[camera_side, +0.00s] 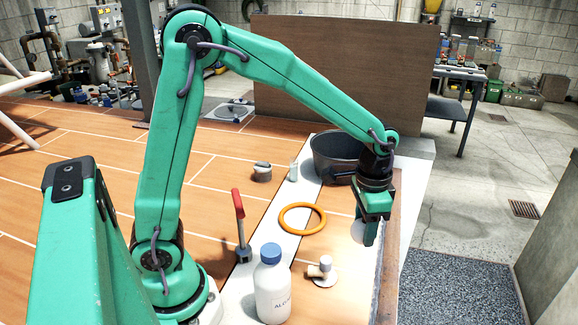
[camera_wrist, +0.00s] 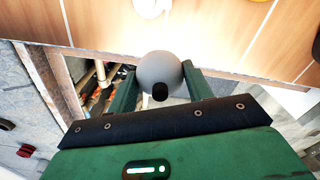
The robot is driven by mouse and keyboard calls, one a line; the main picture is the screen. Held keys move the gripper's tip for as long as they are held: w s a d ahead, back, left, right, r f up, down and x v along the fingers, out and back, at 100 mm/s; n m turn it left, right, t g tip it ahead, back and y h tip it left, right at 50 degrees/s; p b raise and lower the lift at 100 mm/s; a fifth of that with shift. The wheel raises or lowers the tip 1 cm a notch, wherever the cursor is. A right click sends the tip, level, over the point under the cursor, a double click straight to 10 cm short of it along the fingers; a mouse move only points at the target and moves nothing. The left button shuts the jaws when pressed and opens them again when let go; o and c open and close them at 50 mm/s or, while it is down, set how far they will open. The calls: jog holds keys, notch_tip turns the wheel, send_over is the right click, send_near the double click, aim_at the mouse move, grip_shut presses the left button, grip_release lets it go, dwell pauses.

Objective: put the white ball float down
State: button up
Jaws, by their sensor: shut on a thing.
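The white ball float (camera_wrist: 160,70) looks pale grey in the wrist view, with a short black stub on its near side. It sits between the two green fingers of my gripper (camera_wrist: 158,78), which is shut on it. In the side view my gripper (camera_side: 370,235) points down near the right edge of the orange deck, and the float (camera_side: 357,232) shows only as a pale patch beside the fingers, largely hidden. In the wrist view the float is over the deck's edge, by an opening with pipes. Its height above the deck is hard to tell.
A dark bucket (camera_side: 335,157) stands behind my gripper. An orange ring (camera_side: 302,204), a white fitting (camera_side: 323,270), a blue-capped bottle (camera_side: 272,290) and a red-handled tool (camera_side: 239,205) are to its left. Bare deck lies between ring and fitting. Pipes (camera_wrist: 101,75) show in the opening.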

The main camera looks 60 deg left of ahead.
jog(key=w+a+f, duration=0.2)
jog(key=a, duration=0.1)
jog(key=w+a+f, duration=0.1)
jog(key=a+f, duration=0.1)
jog(key=a, duration=0.1)
jog(key=w+a+f, duration=0.2)
jog(key=a+f, duration=0.1)
jog(key=a, duration=0.1)
jog(key=shift+w, duration=0.3)
jog(key=shift+f, duration=2)
jog(key=shift+f, duration=0.1)
jog(key=o, duration=0.9)
jog(key=shift+o, duration=0.2)
notch_tip(320, 180, up, 12)
